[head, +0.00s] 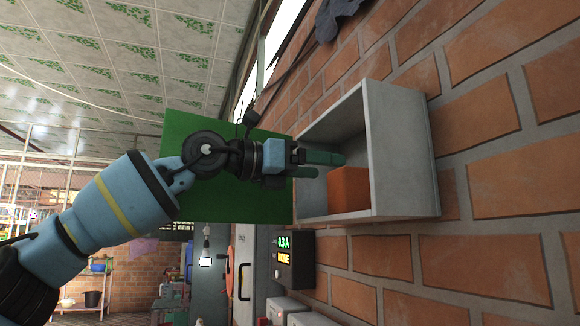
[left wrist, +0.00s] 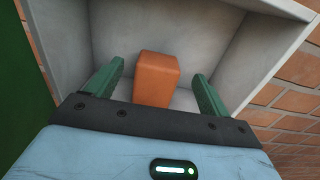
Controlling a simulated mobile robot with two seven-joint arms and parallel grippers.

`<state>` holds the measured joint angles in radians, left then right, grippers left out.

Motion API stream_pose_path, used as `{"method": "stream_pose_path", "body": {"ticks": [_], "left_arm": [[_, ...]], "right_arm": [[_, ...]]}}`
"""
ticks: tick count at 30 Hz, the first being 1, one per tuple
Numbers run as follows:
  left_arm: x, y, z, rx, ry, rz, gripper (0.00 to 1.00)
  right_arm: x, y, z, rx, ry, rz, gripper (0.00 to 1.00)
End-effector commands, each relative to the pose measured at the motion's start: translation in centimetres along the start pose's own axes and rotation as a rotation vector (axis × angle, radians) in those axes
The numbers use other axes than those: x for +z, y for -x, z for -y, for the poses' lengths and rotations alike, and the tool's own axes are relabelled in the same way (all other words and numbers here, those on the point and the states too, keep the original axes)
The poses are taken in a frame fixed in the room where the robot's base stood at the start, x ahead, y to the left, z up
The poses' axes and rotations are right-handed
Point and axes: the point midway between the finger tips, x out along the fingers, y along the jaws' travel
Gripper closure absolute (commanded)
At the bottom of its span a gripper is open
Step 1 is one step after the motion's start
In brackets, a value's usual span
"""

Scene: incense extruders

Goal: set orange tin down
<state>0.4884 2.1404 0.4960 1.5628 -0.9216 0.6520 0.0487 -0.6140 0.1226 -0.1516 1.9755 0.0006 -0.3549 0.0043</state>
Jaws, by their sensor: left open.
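The orange tin (head: 349,189) stands in a grey open-fronted wall box (head: 401,150), resting on the box's floor. In the left wrist view the tin (left wrist: 156,79) sits between the two green fingers, with a gap on each side. My left gripper (head: 325,165) is open, its fingers reaching into the box's opening. In the left wrist view the left gripper (left wrist: 158,88) shows both fingers spread wide around the tin, not touching it. My right gripper is not in view.
The grey box is fixed to a brick wall (head: 500,170); its side walls (left wrist: 255,55) stand close outside the fingers. A green panel (head: 215,195) is behind my left arm. A display unit (head: 296,262) is on the wall below the box.

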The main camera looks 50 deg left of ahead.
Motion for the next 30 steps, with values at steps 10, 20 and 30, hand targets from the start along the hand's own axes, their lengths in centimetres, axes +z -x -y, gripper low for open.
{"method": "stream_pose_path", "body": {"ticks": [10,20,30], "left_arm": [[0.0,4.4,-0.1,0.000,0.000,0.001,0.19],[0.0,5.4,0.0,0.000,0.000,0.000,0.19],[0.0,5.4,0.0,0.000,0.000,0.000,0.19]], "right_arm": [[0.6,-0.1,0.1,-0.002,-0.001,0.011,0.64],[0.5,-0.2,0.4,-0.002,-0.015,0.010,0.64],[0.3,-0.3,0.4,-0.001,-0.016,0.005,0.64]]}}
